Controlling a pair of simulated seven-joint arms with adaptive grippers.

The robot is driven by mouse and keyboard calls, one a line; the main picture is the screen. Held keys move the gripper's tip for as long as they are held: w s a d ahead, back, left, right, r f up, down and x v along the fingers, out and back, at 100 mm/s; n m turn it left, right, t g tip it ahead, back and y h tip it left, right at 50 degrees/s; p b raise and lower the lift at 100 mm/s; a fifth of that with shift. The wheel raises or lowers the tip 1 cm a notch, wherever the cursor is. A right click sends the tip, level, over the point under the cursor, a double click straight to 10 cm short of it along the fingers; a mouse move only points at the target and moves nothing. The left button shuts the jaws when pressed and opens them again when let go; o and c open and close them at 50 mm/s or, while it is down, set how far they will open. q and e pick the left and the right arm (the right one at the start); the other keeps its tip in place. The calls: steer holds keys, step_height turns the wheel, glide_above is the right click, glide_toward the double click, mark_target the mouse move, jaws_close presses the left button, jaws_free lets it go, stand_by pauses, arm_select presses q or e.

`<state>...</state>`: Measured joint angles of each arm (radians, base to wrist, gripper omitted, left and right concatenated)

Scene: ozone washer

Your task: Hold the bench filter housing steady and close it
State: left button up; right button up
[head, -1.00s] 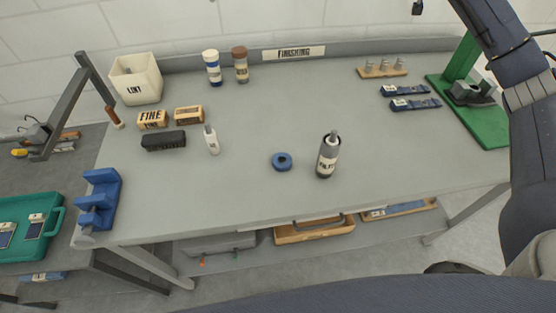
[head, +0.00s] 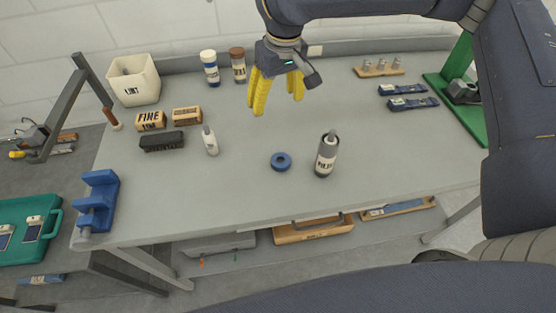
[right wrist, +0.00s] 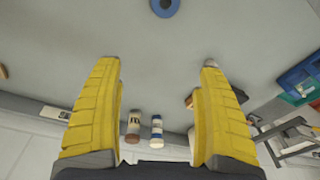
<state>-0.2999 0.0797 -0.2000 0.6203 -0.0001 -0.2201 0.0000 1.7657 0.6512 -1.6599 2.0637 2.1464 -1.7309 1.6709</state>
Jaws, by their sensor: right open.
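The filter housing (head: 326,158) is a dark, upright cylinder with a pale label. It stands open-topped on the bench with something grey inside its mouth. A blue ring (head: 281,161) lies flat on the bench just left of it; I cannot tell for sure that it is the housing's cap. The ring also shows at the top of the right wrist view (right wrist: 165,6), beyond the fingertips. My right gripper (head: 277,105) has yellow fingers, spread and empty, above the bench behind the ring and housing. The housing is out of the right wrist view. My left gripper is not in view.
A small white bottle (head: 210,141), a black block (head: 162,141) and two tan blocks stand left of the ring. A white bin (head: 134,82) and two jars are at the back. A blue vise (head: 97,203) sits at the left edge. The front middle is clear.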

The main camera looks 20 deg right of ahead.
steer(key=g, duration=0.1)
glide_above(281, 160)
steer(key=s, duration=0.1)
steer(key=f, duration=0.1)
steer(key=shift+s+a+f+h, duration=0.15)
steer(key=shift+a+h, duration=0.1)
steer(key=shift+h, duration=0.15)
step_height(281, 160, down, 12)
steer(key=shift+f, duration=0.1)
stand_by(0.4)
steer(key=shift+f, duration=2.55)
steer(key=c, duration=1)
